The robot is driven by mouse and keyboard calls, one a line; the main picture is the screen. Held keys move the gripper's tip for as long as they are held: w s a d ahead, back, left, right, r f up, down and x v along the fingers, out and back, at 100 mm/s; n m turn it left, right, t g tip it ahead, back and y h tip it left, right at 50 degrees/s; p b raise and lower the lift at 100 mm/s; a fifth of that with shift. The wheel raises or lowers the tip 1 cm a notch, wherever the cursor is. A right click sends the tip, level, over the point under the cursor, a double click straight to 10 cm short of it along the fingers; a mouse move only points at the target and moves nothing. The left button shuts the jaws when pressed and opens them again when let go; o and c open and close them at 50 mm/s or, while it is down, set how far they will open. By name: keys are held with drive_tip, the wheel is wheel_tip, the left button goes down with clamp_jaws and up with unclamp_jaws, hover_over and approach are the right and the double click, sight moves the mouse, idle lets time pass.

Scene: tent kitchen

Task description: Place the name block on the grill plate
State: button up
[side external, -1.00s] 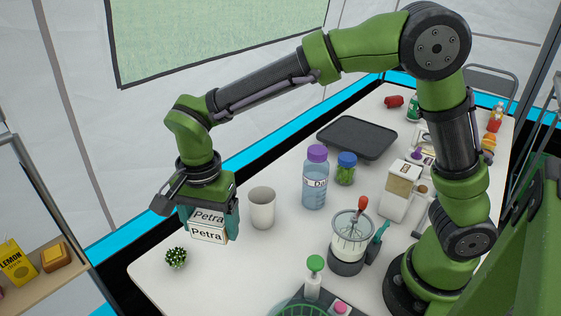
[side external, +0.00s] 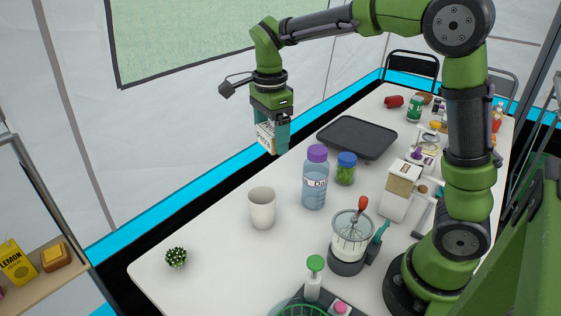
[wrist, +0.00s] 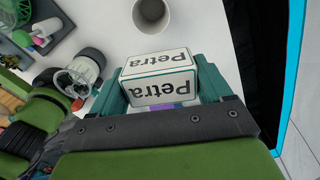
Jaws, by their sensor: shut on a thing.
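The name block (side external: 265,136) is a white block with a dark border and "Petra" printed on its faces; the lettering reads upside down in the wrist view (wrist: 160,80). My gripper (side external: 273,148) is shut on it, with a teal finger on each side, and holds it in the air near the back edge of the table. The dark grill plate (side external: 357,137) lies flat on the table to the right of my gripper, and its top is bare. The block is apart from the plate.
A blender (side external: 350,238) and a carton (side external: 400,190) are nearer my base.

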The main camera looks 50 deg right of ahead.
drive_tip(key=s+d+m, duration=0.7)
drive_tip(key=s+d, duration=0.1)
drive_tip(key=d, duration=0.5)
drive_tip(key=s+d+m, duration=0.7)
drive_tip(key=s+d, duration=0.1)
drive_tip(key=d, duration=0.6)
hover_over(358, 144)
wheel_tip(358, 144, down, 13)
drive_tip(key=shift+r, duration=0.15)
drive_tip(key=shift+f, duration=1.75)
